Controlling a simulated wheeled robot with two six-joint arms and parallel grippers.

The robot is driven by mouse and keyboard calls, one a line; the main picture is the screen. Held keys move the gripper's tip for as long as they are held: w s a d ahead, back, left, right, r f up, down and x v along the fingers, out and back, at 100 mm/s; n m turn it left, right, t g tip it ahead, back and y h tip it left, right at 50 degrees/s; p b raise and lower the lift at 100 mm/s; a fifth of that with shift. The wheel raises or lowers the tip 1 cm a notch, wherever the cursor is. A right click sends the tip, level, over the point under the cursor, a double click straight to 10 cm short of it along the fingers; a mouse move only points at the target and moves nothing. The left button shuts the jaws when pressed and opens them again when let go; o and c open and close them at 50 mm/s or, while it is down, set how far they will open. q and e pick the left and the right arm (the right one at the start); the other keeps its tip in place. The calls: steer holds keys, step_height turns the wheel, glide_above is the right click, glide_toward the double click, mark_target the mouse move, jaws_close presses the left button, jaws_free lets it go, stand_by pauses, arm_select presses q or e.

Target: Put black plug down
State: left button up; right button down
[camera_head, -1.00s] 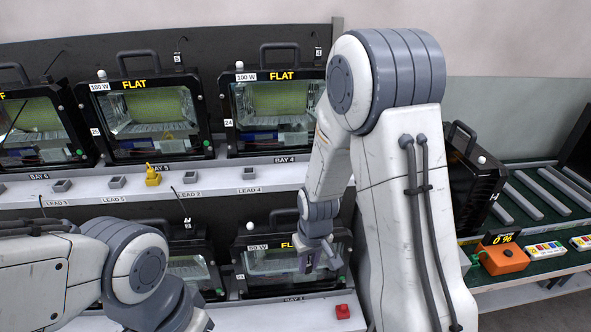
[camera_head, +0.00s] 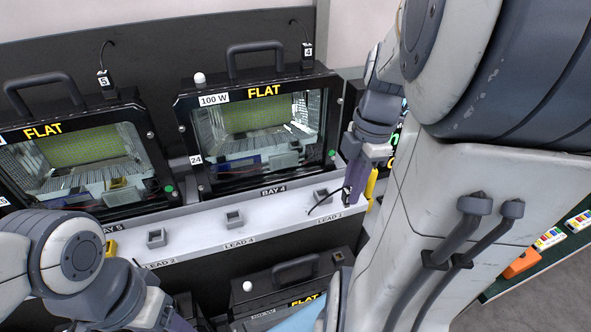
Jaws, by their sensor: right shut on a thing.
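My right gripper (camera_head: 352,200) is shut at the right end of the white lead shelf, near the "LEAD 1" label. A thin black lead (camera_head: 326,201) runs left from its fingers. The plug in the fingers is mostly hidden, so its shape is unclear. A small grey holder (camera_head: 322,195) stands on the shelf just left of the fingers. I cannot tell whether the plug touches the shelf. My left gripper (camera_head: 180,322) is at the bottom edge, partly cut off, and its opening does not show.
More grey holders stand at "LEAD 4" (camera_head: 234,218) and "LEAD 2" (camera_head: 155,238). A yellow thing (camera_head: 371,187) stands right behind my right gripper. The "BAY 4" floodlight (camera_head: 258,130) stands behind the shelf. Another floodlight (camera_head: 280,285) is below.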

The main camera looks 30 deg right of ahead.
steer(key=shift+w+r, duration=0.1)
steer(key=shift+w, duration=0.2)
steer(key=w+d+f+p, duration=0.1)
steer(key=w+f, duration=0.2)
steer(key=w+d+f+p, duration=0.1)
steer(key=w+f, duration=0.3)
steer(key=w+d+f+p, duration=0.1)
steer(key=w+f+p, duration=0.1)
steer(key=w+f, duration=0.1)
steer(key=shift+w+f, duration=0.15)
steer(key=shift+w, duration=0.25)
steer(key=shift+f, duration=0.25)
steer(key=shift+f, duration=0.2)
steer(key=c, duration=0.8)
jaws_free()
steer(key=shift+o, duration=0.2)
